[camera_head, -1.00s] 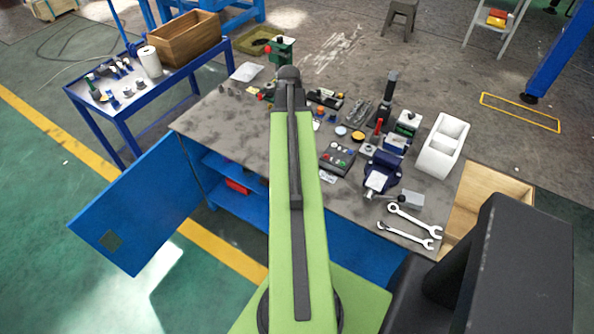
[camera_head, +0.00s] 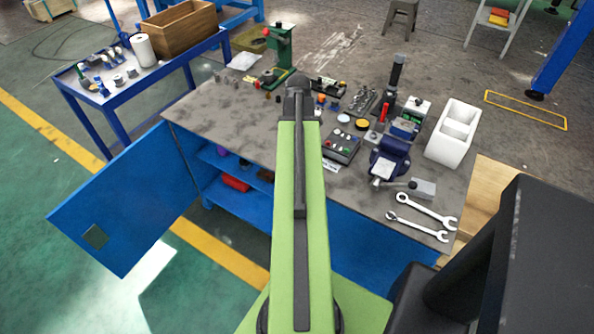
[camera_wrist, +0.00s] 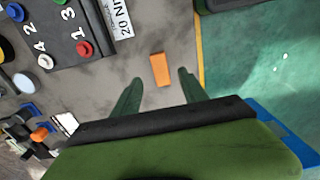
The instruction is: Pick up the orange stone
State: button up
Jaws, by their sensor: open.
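The orange stone (camera_wrist: 160,69) is a small orange block lying on the grey workbench top in the wrist view. It lies just beyond and between the two fingertips of my gripper (camera_wrist: 160,88), with a gap to each finger. My gripper is open and empty, its two green fingers spread. In the head view my green arm reaches over the bench, and neither the stone nor the fingers can be made out behind it.
A control box (camera_wrist: 70,35) with coloured buttons sits left of the stone; the bench edge (camera_wrist: 199,60) is close on the right. In the head view, a vise (camera_head: 390,160), wrenches (camera_head: 422,216) and a white bin (camera_head: 453,133) stand right. The bench's left part (camera_head: 215,120) is mostly clear.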

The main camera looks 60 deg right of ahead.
notch_tip(320, 180, down, 6)
jog(key=b, duration=0.5)
jog(key=shift+w+r, duration=0.1)
jog(key=shift+r, duration=0.2)
grip_shut()
